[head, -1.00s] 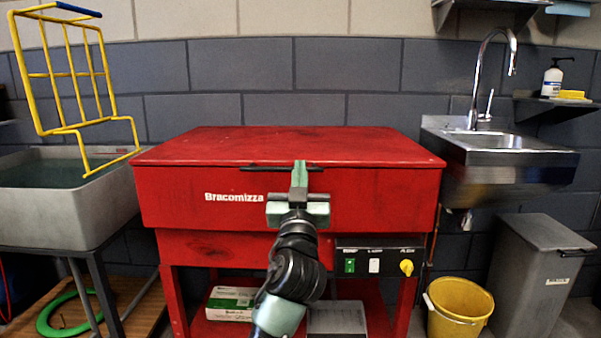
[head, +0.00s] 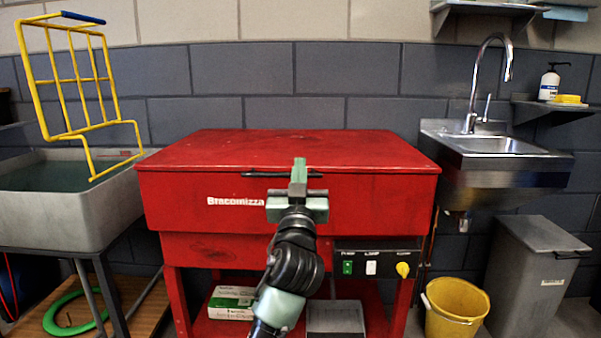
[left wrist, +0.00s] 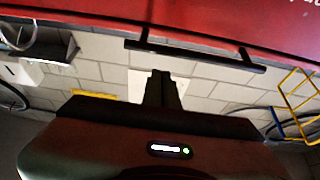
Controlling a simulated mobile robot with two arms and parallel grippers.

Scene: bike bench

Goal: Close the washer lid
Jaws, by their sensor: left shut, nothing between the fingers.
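The red washer (head: 225,222) stands in the middle of the head view. Its lid (head: 290,148) lies flat across the top, with no gap visible along its front edge. A dark bar handle (head: 262,174) runs along the lid's front. My left gripper (head: 299,165) is shut and empty, pointing up in front of the handle's middle and hiding part of it. In the left wrist view, the handle (left wrist: 195,55) shows beyond the shut fingertips (left wrist: 161,75), with a gap between them in the picture. I cannot tell exact contact. My right gripper is not in view.
A grey basin (head: 60,222) with a raised yellow rack (head: 75,78) stands left. A steel sink (head: 495,150), yellow bucket (head: 455,308) and grey bin (head: 535,275) are on the right. A switch panel (head: 376,262) sits below the washer's front.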

